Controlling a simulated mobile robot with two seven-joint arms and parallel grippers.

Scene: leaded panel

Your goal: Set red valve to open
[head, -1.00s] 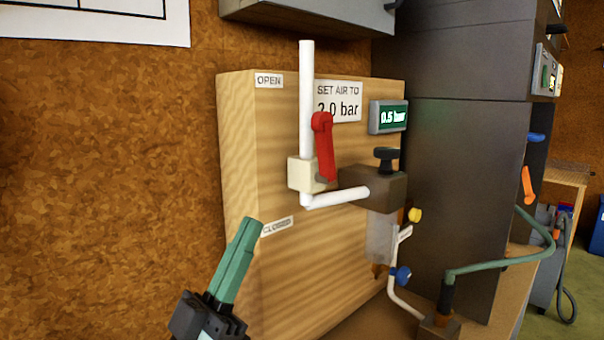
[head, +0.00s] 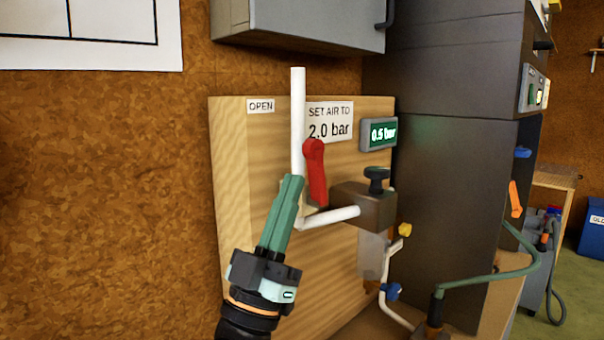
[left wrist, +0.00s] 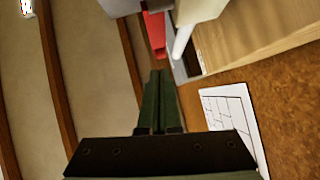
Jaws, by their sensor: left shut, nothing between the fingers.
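The red valve handle (head: 316,172) is on the white pipe (head: 298,120) on the wooden panel (head: 235,200). Its long end points down and slightly right of its upper end. The OPEN label (head: 261,106) is at the panel's upper left; the CLOSED label is hidden behind my gripper. In the left wrist view the red handle (left wrist: 154,32) shows beyond the fingertips (left wrist: 158,76). Whether they touch it I cannot tell. My right gripper is out of view.
A gauge (head: 378,134) reads 0.5 bar beside a "SET AIR TO 2.0 bar" sign (head: 330,122). A regulator with a black knob (head: 377,174) sits right of the valve. A grey cabinet (head: 310,22) overhangs the panel. Open space lies left, before the cork wall (head: 110,200).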

